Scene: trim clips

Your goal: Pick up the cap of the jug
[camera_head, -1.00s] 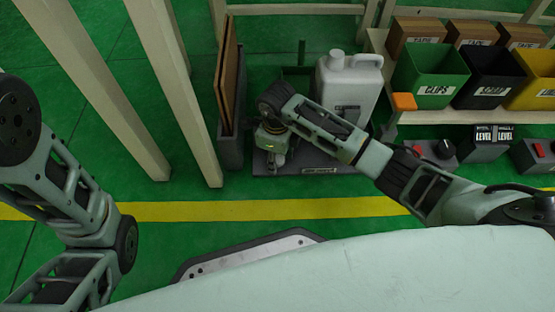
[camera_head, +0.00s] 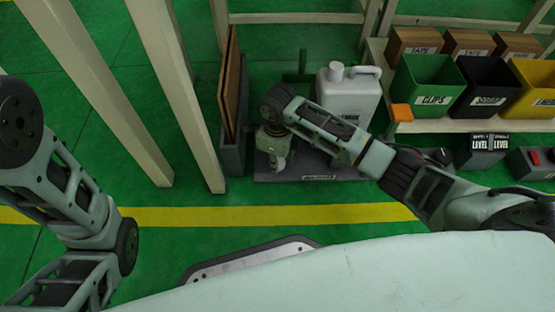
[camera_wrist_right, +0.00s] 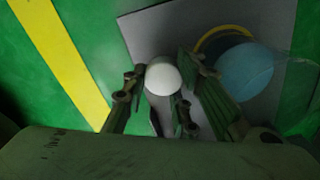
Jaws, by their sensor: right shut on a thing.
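The white jug (camera_head: 345,97) stands upright at the back of the dark grey base plate (camera_head: 320,175), its handle to the right. A short white neck or cap (camera_head: 336,70) shows on its top; I cannot tell which. My right gripper (camera_head: 279,161) points down over the plate's left part, left of the jug. In the right wrist view, my right gripper (camera_wrist_right: 162,88) is shut on a white, round, cap-like thing (camera_wrist_right: 162,77), with fingers on both sides of it. Its underside is hidden. My left gripper is out of view; only left arm links show.
A blue disc-like thing (camera_wrist_right: 244,71) with a yellow ring lies close beside the fingers. A grey bin with brown boards (camera_head: 231,95) stands left of the plate. Labelled bins (camera_head: 432,90) fill a shelf at right. Green floor in front is clear.

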